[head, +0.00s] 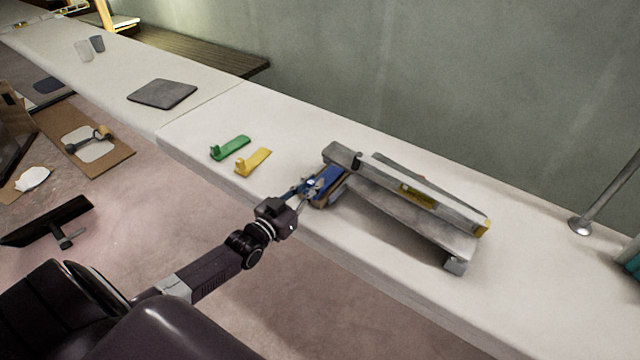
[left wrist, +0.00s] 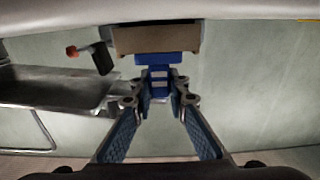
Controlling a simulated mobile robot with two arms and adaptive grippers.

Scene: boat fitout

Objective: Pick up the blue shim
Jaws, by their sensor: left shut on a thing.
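The blue shim (head: 326,181) is at the front edge of the white counter, at the left end of a long grey tool. My left gripper (head: 308,189) reaches it from the front left and is shut on it. In the left wrist view, the blue shim (left wrist: 158,62) lies at the tips of my left gripper (left wrist: 158,90), against a tan block (left wrist: 160,38). The fingers hide part of the shim. I cannot tell whether it is lifted clear. My right gripper is not in view.
The long grey tool (head: 405,205) lies just right of the shim. A green shim (head: 230,148) and a yellow shim (head: 254,161) lie to the left. A dark square pad (head: 162,93) is further left. A metal post (head: 600,200) stands at right.

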